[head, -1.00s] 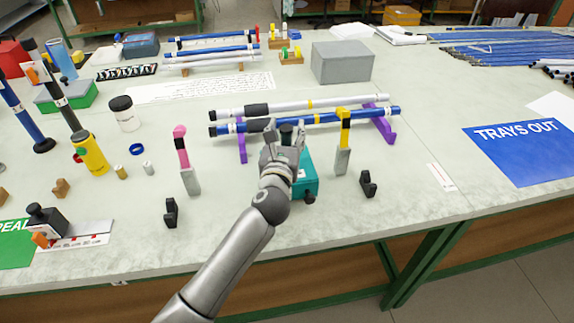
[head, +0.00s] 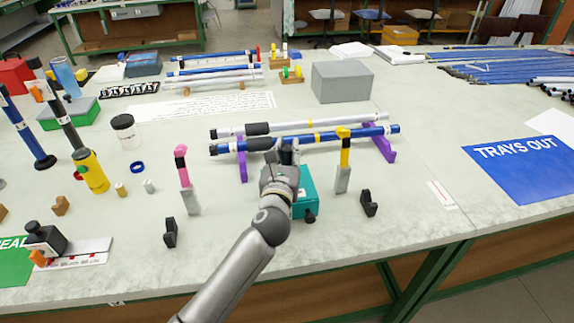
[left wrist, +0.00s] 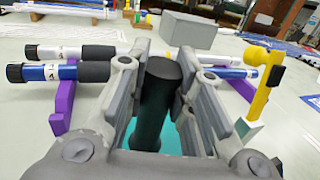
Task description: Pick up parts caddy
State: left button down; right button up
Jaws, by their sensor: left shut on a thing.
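The parts caddy is a teal box (head: 307,183) with a dark upright handle, near the middle of the table in the head view. My left gripper (head: 287,152) hides much of it. In the left wrist view my left gripper (left wrist: 160,85) is shut on the dark round-topped handle (left wrist: 159,100), one finger on each side. A strip of the teal body shows below. I cannot tell whether the caddy is clear of the table. My right gripper is not in view.
Just behind, a white rod (head: 330,122) and a blue rod (head: 330,138) lie on purple stands (head: 381,150). A pink-topped post (head: 184,172) and a yellow-topped post (head: 344,160) flank the caddy. Small black holders (head: 369,204) stand in front. A grey box (head: 342,82) is farther back.

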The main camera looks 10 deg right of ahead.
pick_arm(q)
jog(key=shift+r, duration=0.7)
notch_tip(320, 180, up, 2)
jog(key=shift+r+p, duration=0.15)
jog(key=shift+p, duration=0.25)
jog(key=s+a+r, duration=0.2)
jog(key=s+r, duration=0.7)
jog(key=s, duration=0.5)
jog(key=shift+a+r+p, duration=0.2)
jog(key=shift+p, duration=0.25)
jog(key=shift+w, duration=0.1)
